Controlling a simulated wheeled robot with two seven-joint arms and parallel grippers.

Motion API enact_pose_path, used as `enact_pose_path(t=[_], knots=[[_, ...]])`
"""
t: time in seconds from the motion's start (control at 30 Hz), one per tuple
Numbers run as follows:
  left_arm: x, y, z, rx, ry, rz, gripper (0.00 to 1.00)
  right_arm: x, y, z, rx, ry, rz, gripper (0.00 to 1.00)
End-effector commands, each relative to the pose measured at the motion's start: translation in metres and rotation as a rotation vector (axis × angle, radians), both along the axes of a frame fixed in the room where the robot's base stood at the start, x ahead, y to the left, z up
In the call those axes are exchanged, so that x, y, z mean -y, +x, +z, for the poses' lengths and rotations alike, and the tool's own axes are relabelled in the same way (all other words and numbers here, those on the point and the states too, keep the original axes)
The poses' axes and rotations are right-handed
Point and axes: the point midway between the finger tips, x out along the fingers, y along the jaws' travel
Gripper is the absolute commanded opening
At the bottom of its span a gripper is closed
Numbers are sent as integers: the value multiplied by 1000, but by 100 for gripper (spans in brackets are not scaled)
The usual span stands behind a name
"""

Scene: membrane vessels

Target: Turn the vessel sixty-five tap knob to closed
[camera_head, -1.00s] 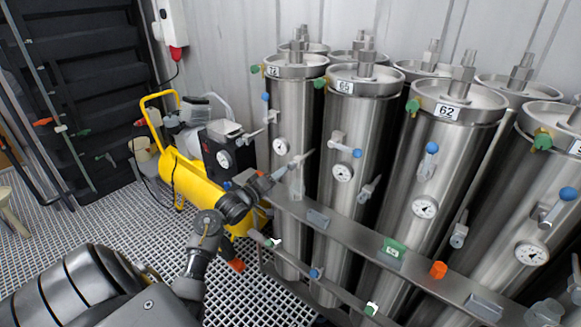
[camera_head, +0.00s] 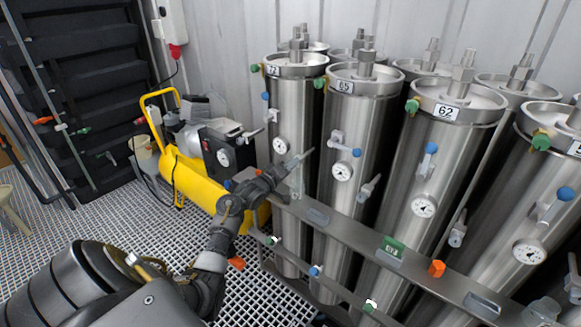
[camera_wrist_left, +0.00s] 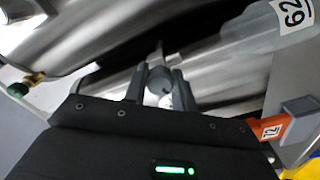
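Vessel sixty-five (camera_head: 347,115) is a steel cylinder with a "65" label, second from left in the front row of the head view. On it are a grey valve with a blue knob (camera_head: 357,152), a gauge (camera_head: 342,172) and a grey tap handle (camera_head: 370,187) tilted up to the right. My left gripper (camera_head: 280,173) is left of vessel sixty-five, in front of vessel seventy-two (camera_head: 295,105) by a grey handle. In the left wrist view, the left gripper's fingers (camera_wrist_left: 159,88) stand apart, with a pale rounded piece between them; I cannot tell whether they touch it. My right gripper is not in view.
Vessel sixty-two (camera_head: 440,155) stands to the right. A yellow compressor (camera_head: 195,183) stands at left. Grating floor (camera_head: 265,290) shows in front.

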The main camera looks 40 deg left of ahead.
Motion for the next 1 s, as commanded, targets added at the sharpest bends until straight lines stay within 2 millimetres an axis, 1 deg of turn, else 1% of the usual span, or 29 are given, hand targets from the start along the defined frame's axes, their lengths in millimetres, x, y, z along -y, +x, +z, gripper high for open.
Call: enact_pose_path(t=[0.03,0.13,0.17,0.37,0.57,0.77,1.0], knots=[[0,0,0,-1,0,1,18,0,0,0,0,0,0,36],[0,0,0,-1,0,1,5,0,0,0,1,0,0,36],[0,0,0,-1,0,1,4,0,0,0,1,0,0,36],[0,0,-1,-2,16,1,4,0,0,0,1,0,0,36],[0,-1,-1,-4,95,0,4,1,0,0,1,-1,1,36],[0,0,-1,-7,248,-1,4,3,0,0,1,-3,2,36],[0,-1,-2,-14,476,-2,4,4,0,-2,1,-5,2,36]])
